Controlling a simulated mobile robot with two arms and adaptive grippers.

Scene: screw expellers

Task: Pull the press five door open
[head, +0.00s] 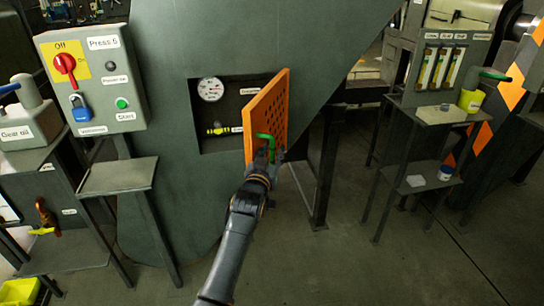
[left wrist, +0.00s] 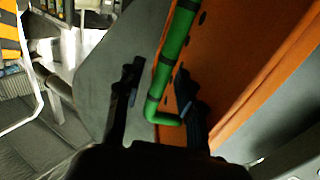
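The press five door is an orange panel with holes (head: 268,108). It stands swung out at an angle in the head view, and the recess behind it is exposed. Its green handle (head: 270,140) is on the face turned to the right. My left gripper (head: 268,156) is at the handle's lower end. In the left wrist view the open fingers (left wrist: 158,90) stand on either side of the green handle (left wrist: 172,60), with a visible gap on the left; contact on the right cannot be told. The orange door (left wrist: 240,60) is right behind. My right gripper is not in view.
The grey press body (head: 165,170) surrounds the recess, which holds a round gauge (head: 210,89). A Press 5 control box (head: 92,80) stands at left above a small shelf (head: 118,176). A shelf stand (head: 420,185) is at right. The floor between is clear.

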